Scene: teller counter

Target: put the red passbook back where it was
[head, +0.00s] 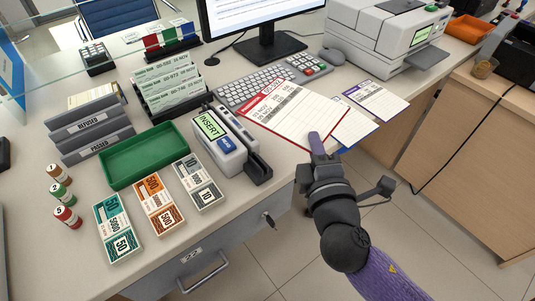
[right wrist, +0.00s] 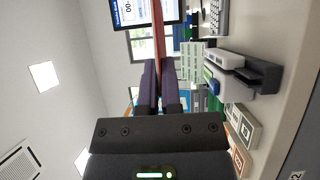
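The red passbook (head: 284,117) is in the middle of the head view, its printed page facing up, overlapping the front of the keyboard. My right gripper (head: 318,146) is at its near right edge. In the right wrist view the passbook (right wrist: 158,36) is a thin red edge between the two fingers of my right gripper (right wrist: 160,78), which are shut on it. It looks held above the counter. A blue-edged passbook (head: 356,128) and a purple-edged passbook (head: 376,101) lie to its right, the blue one partly covered. My left gripper is out of view.
Behind are the keyboard (head: 245,88), mouse (head: 333,55) and monitor (head: 265,18). A large printer (head: 385,38) stands at back right. A green tray (head: 150,155) and banknote stacks (head: 160,205) are at left.

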